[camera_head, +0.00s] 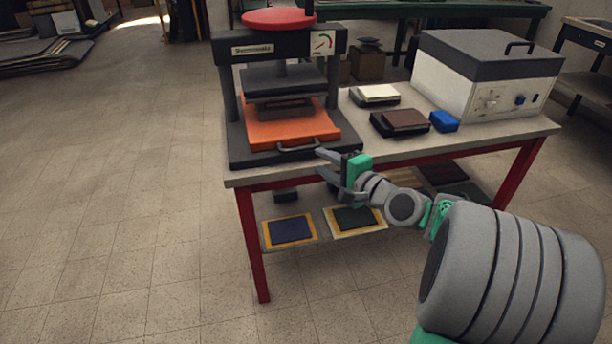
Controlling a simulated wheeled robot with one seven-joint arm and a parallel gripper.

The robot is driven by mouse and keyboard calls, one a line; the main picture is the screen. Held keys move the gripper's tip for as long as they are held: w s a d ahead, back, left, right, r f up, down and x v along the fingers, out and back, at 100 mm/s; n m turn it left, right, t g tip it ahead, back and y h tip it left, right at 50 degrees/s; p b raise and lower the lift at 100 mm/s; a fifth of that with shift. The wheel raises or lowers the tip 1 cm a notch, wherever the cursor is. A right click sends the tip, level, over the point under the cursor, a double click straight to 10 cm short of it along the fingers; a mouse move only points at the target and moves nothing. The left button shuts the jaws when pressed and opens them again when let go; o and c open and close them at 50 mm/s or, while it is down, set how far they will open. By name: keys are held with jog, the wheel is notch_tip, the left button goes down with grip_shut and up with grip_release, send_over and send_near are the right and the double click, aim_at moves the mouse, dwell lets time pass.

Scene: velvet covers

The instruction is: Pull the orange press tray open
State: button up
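The orange press tray (286,130) lies in the lower part of the black press (232,130) on the table. Its dark bar handle (297,147) is at its front edge. A dark block (285,109) is above the tray's rear, under the raised upper plate. My gripper (321,162) is just right of the handle and slightly lower in the picture, at the table's front edge. Its two fingers are spread apart and point left toward the handle. Nothing shows between them. I cannot tell how far the fingertips are from the handle in depth.
The table (465,141) has red legs and a lower shelf with framed panels (291,230). Right of the press are dark books or blocks (404,121), a blue block (444,121) and a grey-white machine (491,76). The floor left and in front is clear.

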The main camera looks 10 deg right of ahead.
aim_at(302, 150)
jog(key=b+x, duration=0.1)
jog(key=x, duration=0.6)
jog(key=shift+w+a, duration=0.15)
jog(key=shift+w, duration=0.1)
grip_shut()
dwell(1.1)
